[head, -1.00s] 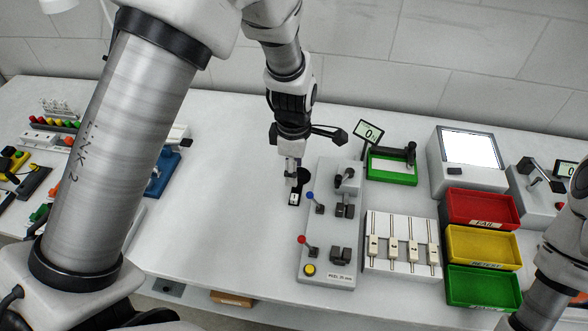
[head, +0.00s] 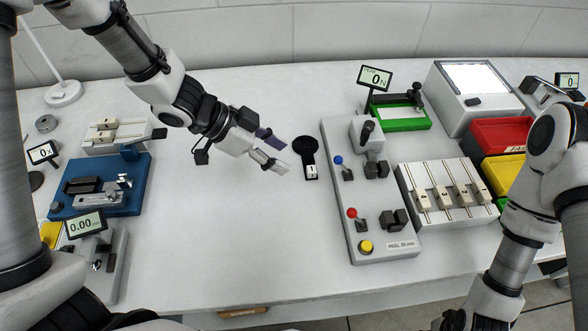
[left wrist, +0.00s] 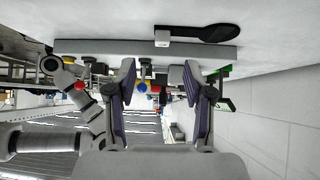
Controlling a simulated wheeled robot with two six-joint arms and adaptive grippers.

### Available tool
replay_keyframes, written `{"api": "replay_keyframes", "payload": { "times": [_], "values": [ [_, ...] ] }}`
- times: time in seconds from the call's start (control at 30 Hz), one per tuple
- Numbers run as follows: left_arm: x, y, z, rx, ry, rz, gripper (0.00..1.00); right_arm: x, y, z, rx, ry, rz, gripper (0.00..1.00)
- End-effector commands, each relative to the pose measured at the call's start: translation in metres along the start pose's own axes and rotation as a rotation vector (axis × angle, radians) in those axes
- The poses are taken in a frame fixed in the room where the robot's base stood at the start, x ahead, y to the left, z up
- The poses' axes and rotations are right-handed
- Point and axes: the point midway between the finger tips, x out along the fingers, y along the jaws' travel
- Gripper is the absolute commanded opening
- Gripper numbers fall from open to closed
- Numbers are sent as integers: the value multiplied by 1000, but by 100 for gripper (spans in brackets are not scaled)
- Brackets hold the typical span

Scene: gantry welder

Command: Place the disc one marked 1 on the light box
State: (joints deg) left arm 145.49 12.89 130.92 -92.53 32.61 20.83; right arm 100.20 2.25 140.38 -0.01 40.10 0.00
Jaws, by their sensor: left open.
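The black disc (head: 305,147) has a white tab marked 1 and lies on the white table, left of the grey peel station. It also shows in the left wrist view (left wrist: 208,33), near the top. My left gripper (head: 277,152) is open and empty, just left of the disc and apart from it. Its two fingers also show in the left wrist view (left wrist: 158,85), with nothing between them. The light box (head: 466,85), with a bright white top, stands at the back right. My right arm shows at the right, but its gripper is out of frame.
The grey peel station (head: 365,220) with levers and knobs stands between the disc and a white slider fixture (head: 447,195). A green-based device (head: 402,118) stands behind. Red (head: 500,136) and yellow (head: 503,172) bins are at right.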

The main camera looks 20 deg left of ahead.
Motion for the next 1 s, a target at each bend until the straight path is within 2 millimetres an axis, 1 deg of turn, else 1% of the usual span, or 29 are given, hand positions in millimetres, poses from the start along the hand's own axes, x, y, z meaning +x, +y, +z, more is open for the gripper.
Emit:
{"api": "replay_keyframes", "payload": {
  "times": [0.03, 0.13, 0.33, 0.53, 0.63, 0.8, 0.83, 0.87, 0.9, 0.97, 1.0],
  "values": [
    [4, -2, 4, 0, 7, -6, 52, 9, 0, -1, 1, 2, 0, 40],
    [12, -3, 4, 2, 5, -7, 52, 12, 0, -1, 1, 2, 0, 40],
    [38, -3, 3, 2, 2, -8, 52, 20, 0, -1, 1, 2, 0, 40],
    [73, -5, 2, 1, 1, -9, 52, 27, 0, -1, 1, 2, 0, 40],
    [80, -6, 0, 1, 5, -11, 52, 28, 0, -1, 1, 1, 0, 40],
    [80, -6, 0, -1, 6, -12, 52, 27, 0, -1, 1, 1, 0, 40],
    [80, -6, 0, -1, 6, -12, 45, 27, 0, -1, 1, 1, 0, 40],
    [80, -6, 0, -1, 5, -11, 34, 27, 0, -1, 1, 1, 0, 40],
    [80, -6, 0, -1, 5, -11, 20, 27, 0, -1, 1, 1, 0, 40],
    [80, -6, 0, -1, 5, -11, 1, 27, 0, 0, 1, 1, 0, 40],
    [80, -6, 0, -1, 5, -11, 1, 27, 0, -1, 1, 1, 0, 40]
  ]
}}
